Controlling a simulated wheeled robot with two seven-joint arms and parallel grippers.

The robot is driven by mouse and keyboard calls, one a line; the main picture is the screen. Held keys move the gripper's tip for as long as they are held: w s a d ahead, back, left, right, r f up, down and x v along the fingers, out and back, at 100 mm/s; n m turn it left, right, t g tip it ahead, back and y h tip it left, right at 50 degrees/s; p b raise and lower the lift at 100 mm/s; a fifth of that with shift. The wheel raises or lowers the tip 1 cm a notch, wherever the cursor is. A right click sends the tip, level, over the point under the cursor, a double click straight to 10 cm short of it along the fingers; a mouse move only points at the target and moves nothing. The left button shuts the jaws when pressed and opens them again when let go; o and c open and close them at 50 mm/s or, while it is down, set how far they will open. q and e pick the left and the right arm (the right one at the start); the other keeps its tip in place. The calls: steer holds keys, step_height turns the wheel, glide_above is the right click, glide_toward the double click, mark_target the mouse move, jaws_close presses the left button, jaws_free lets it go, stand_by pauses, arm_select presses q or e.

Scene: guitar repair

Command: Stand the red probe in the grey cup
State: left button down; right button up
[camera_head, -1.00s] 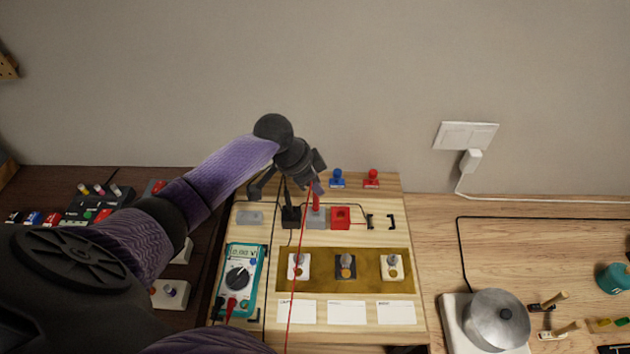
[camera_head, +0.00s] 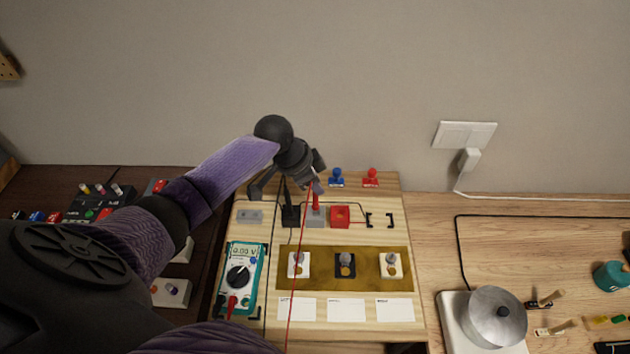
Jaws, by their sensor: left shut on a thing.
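The red probe (camera_head: 316,203) is upright, with its lower end at the grey cup (camera_head: 316,219) on the wooden board. I cannot tell how deep the tip sits in the cup. My left gripper (camera_head: 315,184) is shut on the probe's upper part, above the cup, and partly hides it. A thin red lead (camera_head: 298,262) runs down from the probe across the board. My right gripper is not in view.
A black holder (camera_head: 290,217) stands close left of the grey cup, and a red block (camera_head: 340,216) close right. Blue (camera_head: 337,178) and red (camera_head: 371,177) knobbed pieces stand behind. A teal multimeter (camera_head: 242,281) lies front left; a brass plate (camera_head: 317,284) lies in front.

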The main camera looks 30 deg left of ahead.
arm_select(q)
steer(key=shift+f+b, duration=0.95)
steer(key=shift+f, duration=0.65)
steer(key=shift+c, duration=0.8)
jaws_free()
steer(key=shift+r, duration=0.15)
step_height(320, 180, up, 7)
steer(key=p, duration=0.7)
steer(key=shift+f, duration=0.2)
